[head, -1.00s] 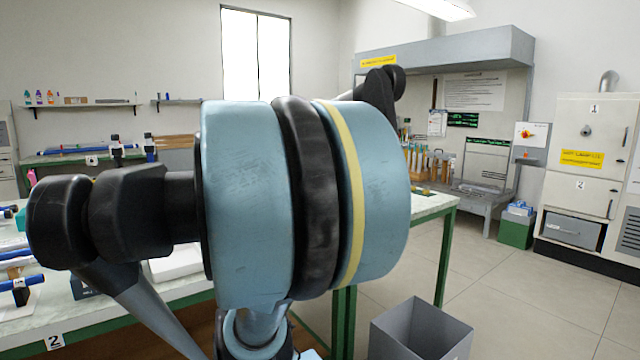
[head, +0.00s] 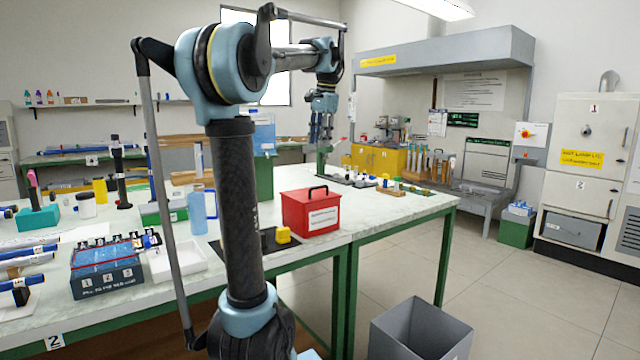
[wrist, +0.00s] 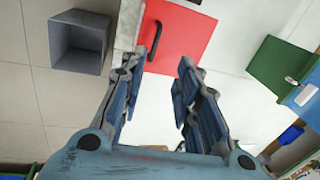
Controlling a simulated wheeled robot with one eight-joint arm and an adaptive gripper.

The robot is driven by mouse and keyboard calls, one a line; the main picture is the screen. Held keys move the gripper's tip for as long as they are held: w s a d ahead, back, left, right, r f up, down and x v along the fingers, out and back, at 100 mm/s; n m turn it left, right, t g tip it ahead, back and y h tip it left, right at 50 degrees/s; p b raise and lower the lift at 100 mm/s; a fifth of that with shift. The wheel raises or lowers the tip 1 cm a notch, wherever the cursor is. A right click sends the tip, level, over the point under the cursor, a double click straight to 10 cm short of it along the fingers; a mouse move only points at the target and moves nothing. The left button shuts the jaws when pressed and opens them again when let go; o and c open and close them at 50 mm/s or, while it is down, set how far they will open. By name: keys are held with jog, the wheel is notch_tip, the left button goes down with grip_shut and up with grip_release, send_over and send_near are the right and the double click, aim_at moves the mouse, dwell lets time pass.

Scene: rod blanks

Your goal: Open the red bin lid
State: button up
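The red bin (head: 312,213) stands on the white worktop near its front edge, with a white label on its front. Its lid (head: 306,194) is shut and carries a black handle on top. In the wrist view the red lid (wrist: 180,38) lies beyond the fingertips, with the black handle (wrist: 155,41) at its left side. My gripper (head: 321,122) is raised above and behind the bin in the head view, clear of it. In the wrist view my gripper (wrist: 156,75) has its two fingers spread apart with nothing between them.
A grey open box (head: 421,332) stands on the floor in front of the table. A yellow block (head: 283,235) sits left of the bin on a dark mat. A blue bottle (head: 198,212) and a numbered blue rack (head: 106,268) stand further left. Yellow bins (head: 378,160) stand behind.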

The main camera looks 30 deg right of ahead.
jog(key=shift+m, duration=0.3)
jog(key=w+f, duration=0.1)
jog(key=f, duration=0.4)
jog(key=w+d+f, duration=0.1)
jog(key=f, duration=0.4)
jog(key=w+d+f, duration=0.1)
jog(key=f, duration=0.5)
jog(key=shift+d, duration=0.25)
grip_shut()
